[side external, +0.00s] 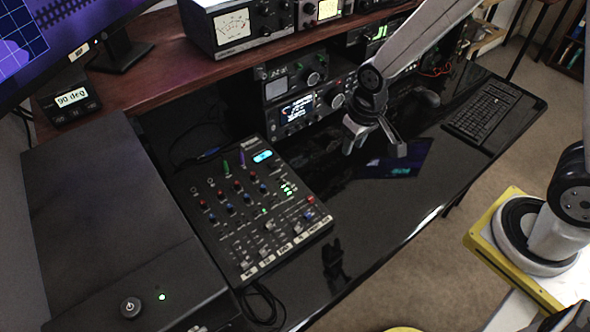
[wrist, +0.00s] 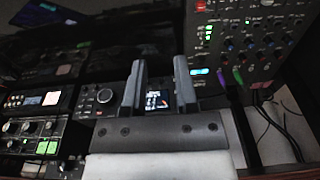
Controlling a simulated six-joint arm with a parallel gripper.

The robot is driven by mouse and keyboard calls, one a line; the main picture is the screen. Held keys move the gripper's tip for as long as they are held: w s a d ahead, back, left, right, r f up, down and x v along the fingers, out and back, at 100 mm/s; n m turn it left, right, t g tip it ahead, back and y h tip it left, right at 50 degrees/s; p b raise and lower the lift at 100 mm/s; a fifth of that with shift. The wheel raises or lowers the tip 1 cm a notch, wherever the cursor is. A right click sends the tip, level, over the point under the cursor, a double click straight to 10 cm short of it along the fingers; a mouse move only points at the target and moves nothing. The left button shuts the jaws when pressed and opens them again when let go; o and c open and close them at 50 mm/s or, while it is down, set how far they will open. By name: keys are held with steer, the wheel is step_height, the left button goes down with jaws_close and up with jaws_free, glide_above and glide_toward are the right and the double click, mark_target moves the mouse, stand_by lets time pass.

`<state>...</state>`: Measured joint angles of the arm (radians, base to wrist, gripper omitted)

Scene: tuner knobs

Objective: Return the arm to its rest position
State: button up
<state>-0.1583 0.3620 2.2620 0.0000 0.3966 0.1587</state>
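My gripper (side external: 376,146) hangs above the glossy black desk (side external: 385,215), in front of the stacked radio units. Its fingers are apart with nothing between them. In the wrist view my gripper (wrist: 154,72) also shows two separated fingers, with a small lit radio screen (wrist: 157,100) seen behind the gap. The tuner unit (side external: 297,109) has a lit display and a large round knob (side external: 337,101) on its front. The knob (wrist: 105,95) also shows left of the fingers in the wrist view. My gripper is apart from the units.
A mixer (side external: 250,205) with several coloured knobs lies on the desk, left of my gripper. A keyboard (side external: 483,108) and a mouse (side external: 428,97) are at the right. A wooden shelf (side external: 160,65) holds meters and a "90 deg" display (side external: 71,99). The front desk area is mostly clear.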

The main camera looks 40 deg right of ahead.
steer(key=s+d+r+t, duration=0.1)
steer(key=s+d+r, duration=0.3)
steer(key=s, duration=0.3)
steer(key=shift+d+r, duration=0.4)
steer(key=shift+d, duration=0.4)
stand_by(1.3)
